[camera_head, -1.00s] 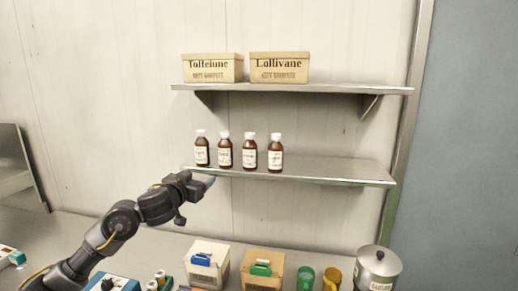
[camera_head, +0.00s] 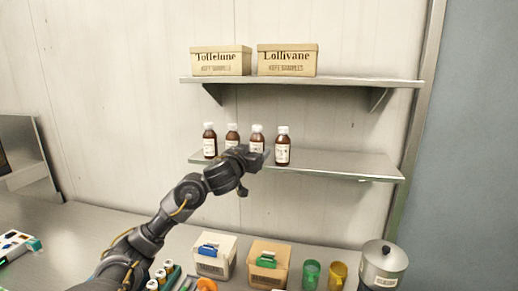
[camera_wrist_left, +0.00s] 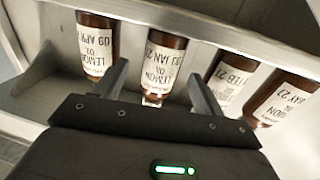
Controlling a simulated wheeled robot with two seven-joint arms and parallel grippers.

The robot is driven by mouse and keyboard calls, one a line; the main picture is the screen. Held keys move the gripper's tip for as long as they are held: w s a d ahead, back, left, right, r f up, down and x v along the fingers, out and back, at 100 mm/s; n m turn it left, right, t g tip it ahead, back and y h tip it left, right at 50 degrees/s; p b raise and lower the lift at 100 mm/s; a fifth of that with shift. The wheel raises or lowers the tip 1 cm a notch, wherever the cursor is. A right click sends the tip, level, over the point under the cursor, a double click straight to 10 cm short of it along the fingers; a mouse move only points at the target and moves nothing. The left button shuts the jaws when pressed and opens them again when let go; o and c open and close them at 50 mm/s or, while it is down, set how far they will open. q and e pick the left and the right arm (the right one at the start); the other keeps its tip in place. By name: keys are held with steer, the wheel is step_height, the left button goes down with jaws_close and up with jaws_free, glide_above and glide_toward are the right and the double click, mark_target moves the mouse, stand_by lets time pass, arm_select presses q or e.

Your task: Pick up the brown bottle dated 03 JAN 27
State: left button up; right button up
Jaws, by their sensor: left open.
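Several brown bottles with white caps and white labels stand in a row on the lower shelf. The wrist view shows them upside down. There, the bottle dated 03 JAN (camera_wrist_left: 163,62) reads "Lemon oil"; its year is partly cut off. In the head view it appears to be the third from the left (camera_head: 257,133), its lower part hidden by my gripper. My left gripper (camera_head: 261,156) is open in front of it. In the wrist view the fingers (camera_wrist_left: 158,76) point toward it, one on either side. My right gripper is not in view.
A bottle dated 09 APR (camera_wrist_left: 97,45) stands close on one side. A FEB bottle (camera_wrist_left: 222,80) and a MAY bottle (camera_wrist_left: 280,97) stand on the other. The lower shelf (camera_head: 340,165) is clear to the right. The upper shelf (camera_head: 350,83) holds two boxes.

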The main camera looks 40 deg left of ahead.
mark_target(259, 147)
arm_select(q)
steer(key=shift+w+a, duration=0.15)
steer(key=shift+w, duration=0.25)
steer(key=shift+w+a+r, duration=0.1)
steer(key=shift+w+a, duration=0.1)
steer(key=shift+w, duration=0.05)
steer(key=p+x, duration=0.2)
steer(key=x, duration=0.1)
steer(key=shift+w+a, duration=0.1)
steer(key=shift+w, duration=0.3)
steer(key=shift+w+a+f, duration=0.1)
steer(key=shift+w+f, duration=0.2)
steer(key=shift+w, duration=0.1)
steer(key=shift+s, duration=0.1)
steer(key=shift+s+r, duration=0.1)
steer(key=shift+c, duration=1.3)
steer(key=c, duration=0.9)
